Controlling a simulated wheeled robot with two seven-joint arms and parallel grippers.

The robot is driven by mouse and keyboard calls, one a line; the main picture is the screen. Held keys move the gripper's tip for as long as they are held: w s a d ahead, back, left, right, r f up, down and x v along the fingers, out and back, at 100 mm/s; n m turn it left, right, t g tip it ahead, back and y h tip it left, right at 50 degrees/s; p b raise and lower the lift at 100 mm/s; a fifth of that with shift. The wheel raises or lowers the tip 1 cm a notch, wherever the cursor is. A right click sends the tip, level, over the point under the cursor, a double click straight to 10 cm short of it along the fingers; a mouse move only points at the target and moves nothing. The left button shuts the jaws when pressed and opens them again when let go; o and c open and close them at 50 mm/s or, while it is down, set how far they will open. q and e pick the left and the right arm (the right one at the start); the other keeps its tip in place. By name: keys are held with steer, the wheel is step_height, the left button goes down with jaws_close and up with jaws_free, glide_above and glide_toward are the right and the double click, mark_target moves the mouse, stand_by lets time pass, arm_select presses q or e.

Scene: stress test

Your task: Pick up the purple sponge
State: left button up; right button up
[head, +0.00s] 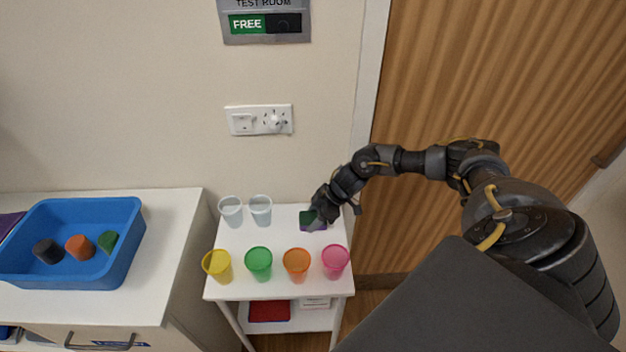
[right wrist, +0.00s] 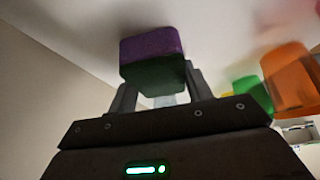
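The purple sponge (head: 319,226) has a dark green layer and is at the right side of the small white table in the head view. In the right wrist view the sponge (right wrist: 150,45) shows its purple face and its green side. My right gripper (head: 318,210) is at the sponge, and its fingers (right wrist: 158,82) lie close against two opposite sides of it, shut on it. Part of the sponge is hidden by the gripper in the head view. Whether it touches the tabletop is hard to tell. My left gripper is not in view.
Yellow (head: 218,266), green (head: 259,264), orange (head: 297,265) and pink (head: 335,262) cups line the front of the white table (head: 285,235). Two clear cups (head: 246,211) stand at its back left. A blue tray (head: 126,250) with blocks is on the left cabinet. A wall (head: 180,100) is behind.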

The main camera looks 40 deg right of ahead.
mark_target(308, 218)
steer(key=c, duration=0.3)
steer(key=shift+r, duration=0.15)
steer(key=shift+r, duration=0.25)
step_height(308, 218, up, 3)
steer(key=shift+s+d+f+b, duration=0.15)
steer(key=shift+b, duration=0.6)
steer(key=s+d+r+b, duration=0.3)
steer(key=s+r, duration=0.6)
steer(key=s, duration=0.4)
steer(key=shift+d+r, duration=0.3)
steer(key=shift+d, duration=0.05)
